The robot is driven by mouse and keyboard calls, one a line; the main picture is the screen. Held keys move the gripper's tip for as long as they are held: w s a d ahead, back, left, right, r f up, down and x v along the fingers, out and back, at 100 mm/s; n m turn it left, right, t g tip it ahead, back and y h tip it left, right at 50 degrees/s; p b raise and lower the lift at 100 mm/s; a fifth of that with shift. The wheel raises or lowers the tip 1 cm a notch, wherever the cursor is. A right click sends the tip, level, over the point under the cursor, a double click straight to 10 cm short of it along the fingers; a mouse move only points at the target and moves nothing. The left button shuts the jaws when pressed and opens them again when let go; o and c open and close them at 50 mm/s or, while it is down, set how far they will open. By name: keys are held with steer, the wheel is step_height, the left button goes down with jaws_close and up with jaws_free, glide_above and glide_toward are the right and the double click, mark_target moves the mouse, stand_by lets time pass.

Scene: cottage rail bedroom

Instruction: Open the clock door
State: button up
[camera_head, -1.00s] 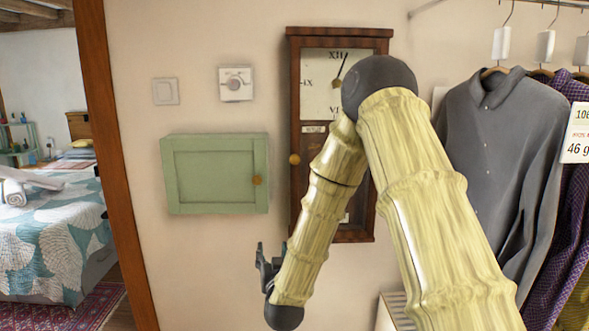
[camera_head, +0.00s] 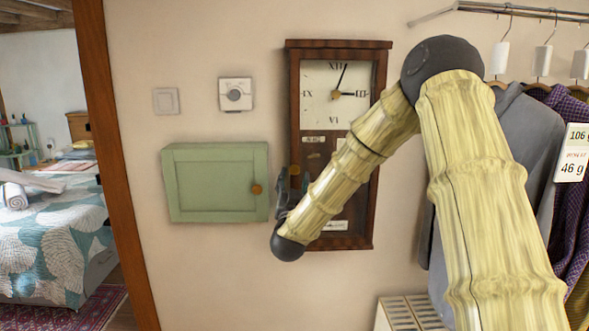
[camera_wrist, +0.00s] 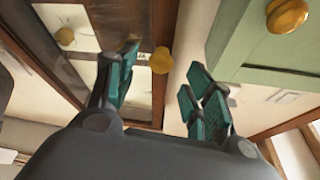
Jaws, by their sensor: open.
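The dark wooden wall clock (camera_head: 380,70) has a white face (camera_head: 330,95) and a tall door that looks shut. Its round knob (camera_head: 295,171) is on the left side of the door, partly hidden by my gripper (camera_head: 287,188) in the head view. In the wrist view the brass-coloured clock knob (camera_wrist: 161,60) shows between and beyond the tips of my gripper (camera_wrist: 160,85). The gripper is open and empty, with teal finger pads on both sides. I cannot tell exactly how far the knob is from the fingertips. My arm covers part of the clock's lower right.
A green cabinet (camera_head: 210,185) with its own knob (camera_head: 256,189) hangs just left of the clock; it is close on the right in the wrist view (camera_wrist: 270,55). A clothes rail with shirts (camera_head: 510,135) stands right. A dial (camera_head: 236,94) and switch (camera_head: 166,101) are above the cabinet.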

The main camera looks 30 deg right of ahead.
mark_target(294, 172)
steer(key=shift+p+x, duration=0.55)
steer(key=shift+x, duration=1.45)
steer(key=shift+f, duration=0.1)
jaws_close()
